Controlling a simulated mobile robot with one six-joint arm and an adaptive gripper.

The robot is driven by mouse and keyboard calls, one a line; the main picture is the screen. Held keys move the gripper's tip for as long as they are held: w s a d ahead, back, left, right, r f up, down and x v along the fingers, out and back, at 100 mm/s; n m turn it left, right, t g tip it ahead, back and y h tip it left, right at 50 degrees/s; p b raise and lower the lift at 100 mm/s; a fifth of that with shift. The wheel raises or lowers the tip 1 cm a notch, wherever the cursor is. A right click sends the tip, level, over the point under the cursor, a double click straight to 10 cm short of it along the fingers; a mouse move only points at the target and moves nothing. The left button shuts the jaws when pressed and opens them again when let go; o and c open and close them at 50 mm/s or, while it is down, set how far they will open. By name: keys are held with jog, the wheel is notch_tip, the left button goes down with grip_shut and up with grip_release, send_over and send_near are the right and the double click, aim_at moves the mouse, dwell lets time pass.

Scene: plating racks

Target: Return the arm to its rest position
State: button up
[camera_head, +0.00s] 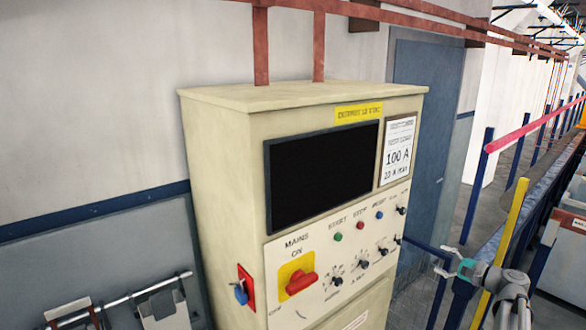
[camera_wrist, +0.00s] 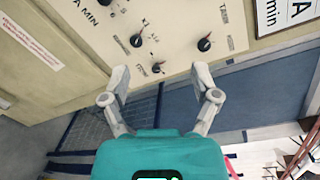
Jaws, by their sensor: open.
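My gripper (camera_head: 443,262) shows at the lower right in the head view, beside the right edge of the beige control cabinet (camera_head: 218,180). In the wrist view my gripper (camera_wrist: 160,80) has its two fingers spread apart, with nothing between them. The cabinet's control panel (camera_wrist: 180,20) lies beyond the fingertips, with several black knobs on it. I cannot tell the exact gap between the fingertips and the panel.
The cabinet carries a dark screen (camera_head: 322,172), a red mains switch (camera_head: 300,282) and a 100 A sign (camera_head: 398,150). A yellow post (camera_head: 508,235) and blue railing posts (camera_head: 476,187) stand at the right, near my arm. A blue door (camera_head: 428,120) is behind.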

jog(key=s+a+f+n+g+h+b, duration=0.1)
jog(key=s+a+f+n+g+b, duration=0.25)
jog(key=a+f, duration=0.6)
jog(key=s+a+f+n+g+h+b, duration=0.2)
jog(key=a+f+n+g+b, duration=0.25)
jog(key=a+f, duration=0.5)
jog(key=s+a+f+n+g+h+b, duration=0.2)
jog(key=s+a+f+n+h+b, duration=0.1)
jog(key=f, duration=0.5)
jog(key=s+a+f+n+g+h+b, duration=0.2)
jog(key=s+a+f+n+h+b, duration=0.2)
jog(key=s+f+b, duration=0.4)
jog(key=shift+s+a+f+g+h, duration=0.4)
jog(key=shift+s+a+f+h, duration=0.15)
jog(key=shift+f, duration=0.25)
